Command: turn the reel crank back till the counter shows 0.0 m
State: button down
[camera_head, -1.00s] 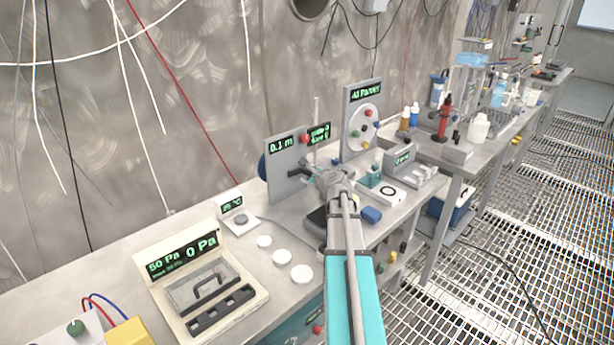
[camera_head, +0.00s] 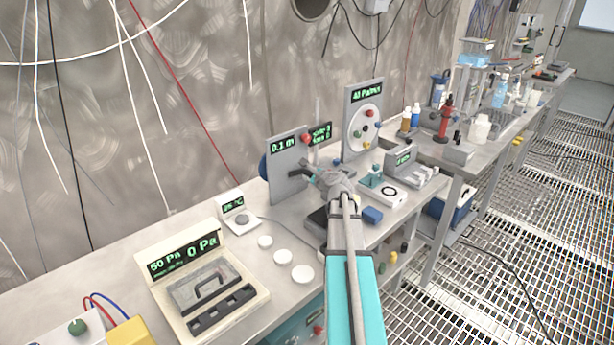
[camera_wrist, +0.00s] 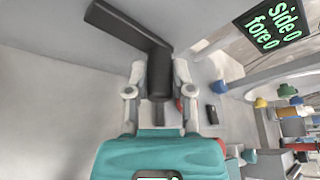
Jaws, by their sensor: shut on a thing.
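The reel's grey upright panel (camera_head: 286,187) stands on the bench in the head view. Its green counter (camera_head: 283,144) reads 0.1 m, and a blue reel edge (camera_head: 262,167) shows behind it. My gripper (camera_head: 309,168) is at the panel's front face, where it partly hides the crank. In the wrist view the dark crank arm (camera_wrist: 118,22) runs to a dark handle (camera_wrist: 160,72). The fingers of my gripper (camera_wrist: 160,85) are shut on that handle, one on each side. The counter is not in the wrist view.
A grey panel with a white disc and coloured knobs (camera_head: 347,140) stands just right of the reel. A small dark display (camera_head: 320,133) is between them. White discs (camera_head: 282,257) and a pressure box (camera_head: 205,288) lie to the left. A blue block (camera_head: 372,215) is near the front edge.

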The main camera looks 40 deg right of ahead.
aim_at(309, 172)
jog(key=shift+d+r, duration=0.15)
jog(key=shift+d, duration=0.1)
dwell(0.5)
jog(key=shift+r+n+h, duration=0.15)
jog(key=shift+n+h, duration=0.15)
jog(key=shift+n, duration=0.1)
jog(key=shift+r+n+t+h, duration=0.3)
jog(key=shift+r+n, duration=0.05)
jog(key=shift+n, duration=0.25)
jog(key=r+n, duration=0.1)
jog(key=r+n+t+h, duration=0.1)
jog(key=n, duration=0.1)
jog(key=shift+a, duration=0.3)
jog(key=shift+a+r+n+t+h+b, duration=0.15)
jog(key=shift+a+r+n+t+b, duration=0.25)
jog(key=shift+n, duration=0.65)
jog(key=shift+a+r+n+t+h+b, duration=0.1)
jog(key=shift+a+r+n+t+b, duration=0.25)
jog(key=shift+n, duration=0.75)
jog(key=shift+a+r+n+t+h+b, duration=0.15)
jog(key=shift+a+r+n+t+b, duration=0.25)
jog(key=shift+n, duration=0.65)
jog(key=shift+a, duration=0.1)
jog(key=c, duration=0.6)
grip_release()
jog(key=shift+s, duration=0.1)
jog(key=shift+o, duration=0.6)
jog(key=shift+a, duration=0.1)
